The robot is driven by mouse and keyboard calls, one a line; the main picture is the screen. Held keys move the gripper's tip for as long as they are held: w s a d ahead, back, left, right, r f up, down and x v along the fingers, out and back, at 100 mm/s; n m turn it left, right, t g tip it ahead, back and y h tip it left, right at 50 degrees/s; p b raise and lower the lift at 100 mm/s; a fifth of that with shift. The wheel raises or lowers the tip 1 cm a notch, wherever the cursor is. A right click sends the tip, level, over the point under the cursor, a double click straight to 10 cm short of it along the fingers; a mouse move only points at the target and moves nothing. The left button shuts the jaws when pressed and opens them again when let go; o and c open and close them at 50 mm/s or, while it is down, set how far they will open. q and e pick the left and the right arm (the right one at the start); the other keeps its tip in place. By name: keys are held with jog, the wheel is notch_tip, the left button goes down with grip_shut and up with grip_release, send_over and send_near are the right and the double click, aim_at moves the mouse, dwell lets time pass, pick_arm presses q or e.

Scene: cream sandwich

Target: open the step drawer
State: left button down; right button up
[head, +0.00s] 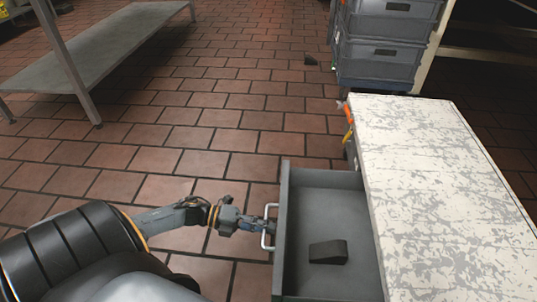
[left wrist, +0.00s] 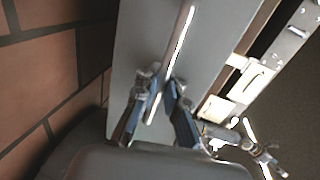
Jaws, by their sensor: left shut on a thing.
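The step drawer (head: 328,180) is a grey open box standing out from the left side of the worn white step unit (head: 440,170). A pale bar handle (head: 268,228) is on its front. My left gripper (head: 262,227) is shut on this handle. In the left wrist view, the two fingers (left wrist: 163,92) close around the handle (left wrist: 183,42) in front of the grey drawer front (left wrist: 215,40). A small dark block (head: 328,252) lies in the drawer. My right gripper is not in view.
Stacked grey crates (head: 385,50) stand behind the step unit. An orange item (head: 348,115) is at the unit's far left corner. A metal table with a low shelf (head: 100,45) is at the upper left. The tiled floor (head: 200,130) left of the drawer is clear.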

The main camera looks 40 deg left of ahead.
pick_arm(q)
jog(key=c, duration=1.7)
grip_release()
jog(key=shift+a, duration=0.1)
jog(key=v, duration=1.2)
